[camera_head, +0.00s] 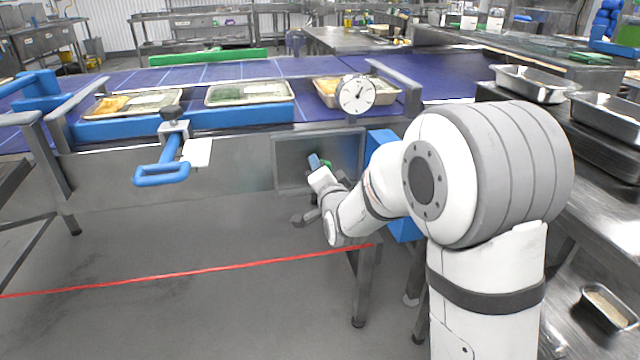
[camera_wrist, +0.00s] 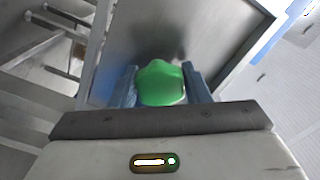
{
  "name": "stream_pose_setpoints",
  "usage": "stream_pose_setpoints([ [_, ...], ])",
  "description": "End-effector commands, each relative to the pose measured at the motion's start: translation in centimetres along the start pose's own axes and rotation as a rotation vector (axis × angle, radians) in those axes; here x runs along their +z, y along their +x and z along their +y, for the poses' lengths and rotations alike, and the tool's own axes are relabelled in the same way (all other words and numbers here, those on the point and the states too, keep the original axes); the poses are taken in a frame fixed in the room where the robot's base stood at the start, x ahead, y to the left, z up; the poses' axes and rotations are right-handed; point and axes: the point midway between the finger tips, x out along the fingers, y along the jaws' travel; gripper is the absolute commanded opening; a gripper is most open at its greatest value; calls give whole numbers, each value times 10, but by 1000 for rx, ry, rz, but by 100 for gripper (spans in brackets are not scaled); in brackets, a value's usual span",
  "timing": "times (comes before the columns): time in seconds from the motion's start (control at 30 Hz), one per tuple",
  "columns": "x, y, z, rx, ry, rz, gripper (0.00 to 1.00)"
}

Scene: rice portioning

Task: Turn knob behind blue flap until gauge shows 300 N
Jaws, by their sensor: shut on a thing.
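The green knob (camera_wrist: 162,82) sits between the two blue fingers of my gripper (camera_wrist: 160,92) in the wrist view, and the gripper is shut on it. In the head view, a bit of the green knob (camera_head: 327,164) and my gripper (camera_head: 320,164) show inside a grey recess (camera_head: 290,160) in the conveyor's side. The blue flap (camera_head: 380,140) is clear of the opening, at its right edge and partly behind my arm. The round white gauge (camera_head: 355,94) stands above the recess. Its dark needle points to the upper right; its figures are too small to read.
Trays of food (camera_head: 250,93) lie along the conveyor edge above the recess. A blue-handled lever (camera_head: 163,173) sticks out to the left. Metal pans (camera_head: 535,84) stand on the right-hand counter. The floor (camera_head: 200,300) below the recess is mostly clear.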

Motion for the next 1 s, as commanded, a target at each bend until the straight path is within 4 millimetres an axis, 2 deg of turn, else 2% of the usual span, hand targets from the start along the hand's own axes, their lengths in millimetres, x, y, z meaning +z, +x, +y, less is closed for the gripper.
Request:
stream_pose_setpoints([
  [0.5, 1, 0, 0, -4, 427, 1, 20],
  [1.0, -1, 0, -2, -2, 578, 1, 20],
])
